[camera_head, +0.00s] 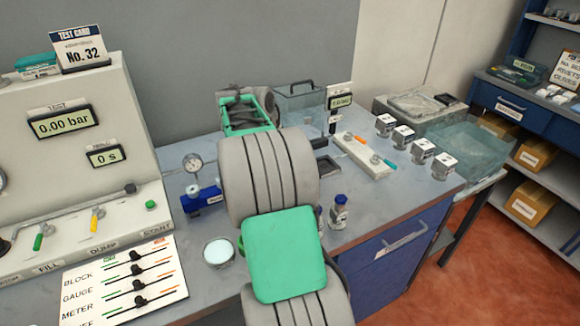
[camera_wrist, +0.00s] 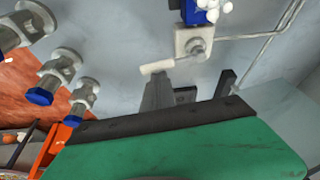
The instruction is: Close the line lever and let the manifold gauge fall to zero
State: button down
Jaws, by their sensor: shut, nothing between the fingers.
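In the wrist view, a pale bar (camera_wrist: 170,66), which looks like the line lever, sticks out from a metal fitting (camera_wrist: 194,43) below a blue part. My gripper (camera_wrist: 158,84) is shut and empty, its tip close to the bar's left part; I cannot tell whether they touch. In the head view my arm hides the fingertips and the lever.
A test bench (camera_head: 62,170) with displays reading 0.00 bar and 0 s stands left. Several blue-tipped fittings (camera_wrist: 60,70) hang left in the wrist view.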

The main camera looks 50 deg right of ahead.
jog(key=shift+a, duration=0.2)
dwell(0.6)
notch_tip(320, 180, up, 10)
jog(key=p, duration=0.2)
jog(key=shift+d+p, duration=0.2)
jog(key=shift+p, duration=0.15)
jog(key=shift+r, duration=0.1)
